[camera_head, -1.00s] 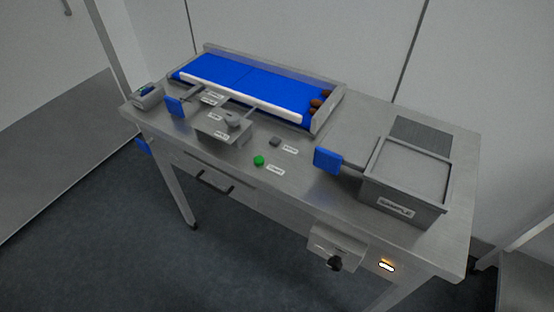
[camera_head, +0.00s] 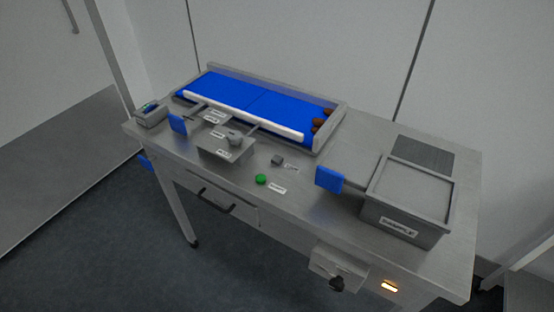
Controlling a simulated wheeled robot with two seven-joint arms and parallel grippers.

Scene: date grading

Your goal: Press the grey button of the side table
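The grey button (camera_head: 277,160) is a small dark grey block on the steel side table (camera_head: 240,225). It sits just behind and to the right of a round green button (camera_head: 261,179), with a small white label (camera_head: 291,168) at its right. Nothing touches or covers the grey button. Neither of my grippers shows in the head view.
A blue conveyor belt (camera_head: 245,100) with several brown dates at its right end lies behind the buttons. A grey box labelled SAMPLE (camera_head: 400,226) stands at right, beside a blue paddle (camera_head: 329,179). A lever box (camera_head: 222,148) stands left of the buttons.

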